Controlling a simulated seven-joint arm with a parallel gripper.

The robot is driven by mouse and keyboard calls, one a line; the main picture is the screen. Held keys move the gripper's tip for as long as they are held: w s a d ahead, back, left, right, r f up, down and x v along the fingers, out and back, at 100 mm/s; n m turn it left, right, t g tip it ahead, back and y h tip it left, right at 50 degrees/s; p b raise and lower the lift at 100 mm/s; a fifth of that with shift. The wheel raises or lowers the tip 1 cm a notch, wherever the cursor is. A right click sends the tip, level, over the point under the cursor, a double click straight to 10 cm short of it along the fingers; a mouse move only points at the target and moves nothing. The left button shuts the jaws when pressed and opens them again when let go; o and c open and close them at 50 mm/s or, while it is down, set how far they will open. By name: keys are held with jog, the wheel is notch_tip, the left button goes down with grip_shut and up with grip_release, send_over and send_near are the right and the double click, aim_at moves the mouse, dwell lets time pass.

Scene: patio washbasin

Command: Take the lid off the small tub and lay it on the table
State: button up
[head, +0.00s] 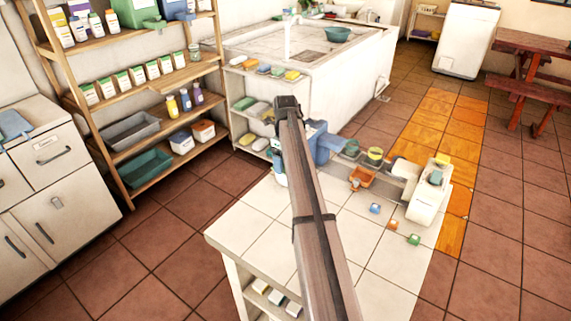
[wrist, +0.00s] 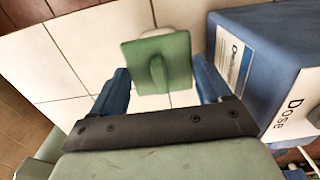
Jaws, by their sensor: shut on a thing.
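A green lid (wrist: 142,62) with a raised grip bar shows in the wrist view between the two blue fingers of my gripper (wrist: 160,72). My gripper is shut on the lid. A pale tub (wrist: 157,14) shows partly just beyond the lid, which hides the rest of it. I cannot tell how far the lid is from the tub. The white tiled table (wrist: 60,62) lies below, and it also shows in the head view (head: 262,240).
A large blue box (wrist: 265,50) with a "Dose" label stands close to the right finger. The table's front left is clear.

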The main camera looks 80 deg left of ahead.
jog(key=shift+r, duration=0.15)
jog(key=r, duration=0.5)
jog(key=w+r, duration=0.1)
jog(key=r, duration=0.2)
jog(key=shift+d+r, duration=0.25)
jog(key=w+d+f+n, duration=0.4)
jog(key=w, duration=0.5)
jog(key=shift+n, duration=0.3)
jog(key=shift+w+d+f, duration=0.1)
jog(key=shift+d+f, duration=0.05)
jog(key=shift+f, duration=2.5)
jog(key=shift+w+d+f, duration=0.1)
jog(key=shift+f, duration=2.55)
jog(key=shift+f, duration=0.1)
jog(key=o, duration=1)
jog(key=shift+c, duration=0.2)
notch_tip(320, 180, up, 12)
